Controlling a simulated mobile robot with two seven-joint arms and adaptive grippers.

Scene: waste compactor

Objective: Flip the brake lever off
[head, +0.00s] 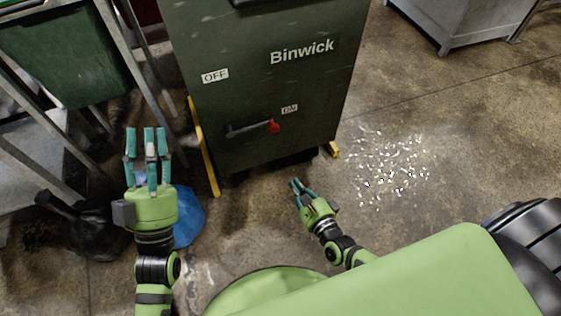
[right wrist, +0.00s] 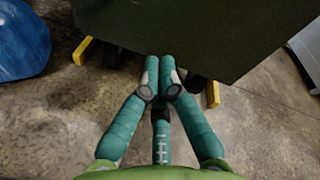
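The brake lever (head: 248,128) is a dark bar with a red knob (head: 273,127) on the front of the dark green Binwick compactor (head: 240,105). It lies nearly level with the knob to the right, below the ON label (head: 289,110). The OFF label (head: 215,76) is up and left of it. My left gripper (head: 147,140) is open and empty, left of the compactor. My right gripper (head: 299,187) is below and right of the lever, apart from it. In the right wrist view its fingertips (right wrist: 162,66) are together with nothing between them. The lever is not in that view.
A blue bag (head: 187,215) lies on the floor behind my left gripper, with dark bags (head: 85,225) beside it. Metal frames and a green bin (head: 65,55) stand at the left. White scraps (head: 390,170) litter the open floor at the right.

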